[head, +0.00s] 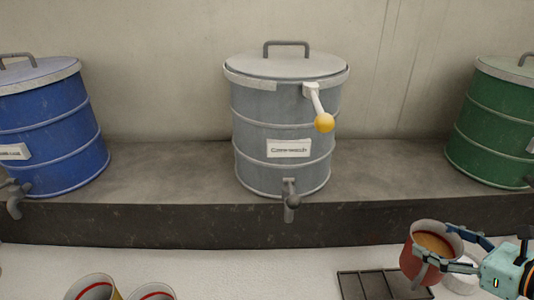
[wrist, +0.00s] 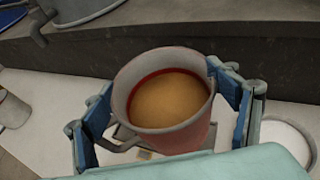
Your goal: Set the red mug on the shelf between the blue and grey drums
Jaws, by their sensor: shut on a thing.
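The red mug (head: 421,262) holds a brown-orange liquid and stands upright in my gripper (head: 440,252) at the lower right of the head view. In the wrist view the mug (wrist: 185,135) sits between the two blue-and-grey fingers of my gripper (wrist: 170,105), its handle toward the lower left. The blue drum (head: 50,135) stands on the shelf (head: 170,170) at the left. The grey drum (head: 270,120) stands on it in the middle. The shelf between these drums is bare. The mug is in front of the shelf, right of the grey drum.
A green drum (head: 490,125) stands on the shelf at the right. The drums have taps at the front; the grey drum's tap (head: 290,200) overhangs the shelf edge. A dark grate (head: 365,285) lies near the mug. Two other mugs (head: 95,287) show at the lower left.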

